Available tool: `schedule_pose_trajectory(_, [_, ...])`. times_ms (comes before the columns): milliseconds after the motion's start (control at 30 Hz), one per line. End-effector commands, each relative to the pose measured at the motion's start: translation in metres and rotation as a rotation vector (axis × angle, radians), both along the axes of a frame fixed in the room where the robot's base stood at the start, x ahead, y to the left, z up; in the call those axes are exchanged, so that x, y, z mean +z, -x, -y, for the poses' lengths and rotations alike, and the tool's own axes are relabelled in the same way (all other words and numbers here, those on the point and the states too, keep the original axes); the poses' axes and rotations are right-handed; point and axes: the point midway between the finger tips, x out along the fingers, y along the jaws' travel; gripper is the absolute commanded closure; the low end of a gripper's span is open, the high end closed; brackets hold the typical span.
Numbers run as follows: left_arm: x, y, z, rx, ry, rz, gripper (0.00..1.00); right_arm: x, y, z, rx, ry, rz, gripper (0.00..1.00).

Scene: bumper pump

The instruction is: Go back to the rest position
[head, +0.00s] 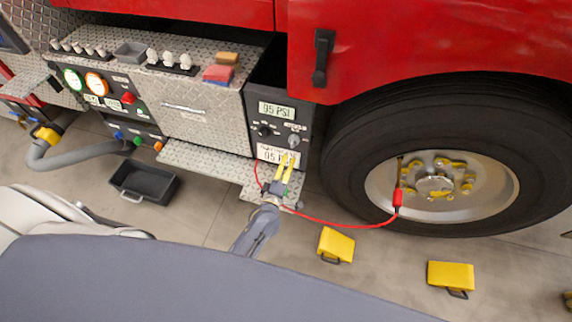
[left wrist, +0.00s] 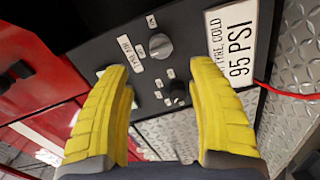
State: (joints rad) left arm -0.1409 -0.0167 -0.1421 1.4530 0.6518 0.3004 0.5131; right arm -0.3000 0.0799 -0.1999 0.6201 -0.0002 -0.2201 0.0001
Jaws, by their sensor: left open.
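My left gripper (head: 288,158) is in front of the black pump panel (head: 263,89) beside the wheel. Its two yellow fingers are apart, with nothing between them. In the left wrist view the open fingers (left wrist: 155,68) face the panel's knobs, a grey one (left wrist: 160,46) and a black one (left wrist: 176,91). I cannot tell the exact gap to the panel. A "TYRE, COLD 95 PSI" label (left wrist: 240,45) is right of the fingers. My right gripper is not in view.
A red hose (head: 345,224) runs from the panel to a red fitting (head: 397,197) at the truck wheel (head: 345,160). A metal step (head: 200,160) lies below the panel. Yellow chocks (head: 336,245) (head: 450,275) and a black bin (head: 143,182) are on the floor.

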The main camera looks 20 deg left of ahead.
Motion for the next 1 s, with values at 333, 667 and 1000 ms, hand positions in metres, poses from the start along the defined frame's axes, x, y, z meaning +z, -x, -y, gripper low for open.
schedule_pose_trajectory(333, [-0.002,0.000,0.002,-0.012,-0.043,-0.009,0.41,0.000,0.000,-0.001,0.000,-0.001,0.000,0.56])
schedule_pose_trajectory(667, [-0.151,0.063,0.028,-0.299,-0.591,-0.324,0.41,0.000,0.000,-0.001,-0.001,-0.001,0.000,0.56])
schedule_pose_trajectory(1000, [-0.308,0.215,0.011,-0.681,-1.007,-0.657,0.41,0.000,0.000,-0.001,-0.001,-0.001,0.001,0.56])
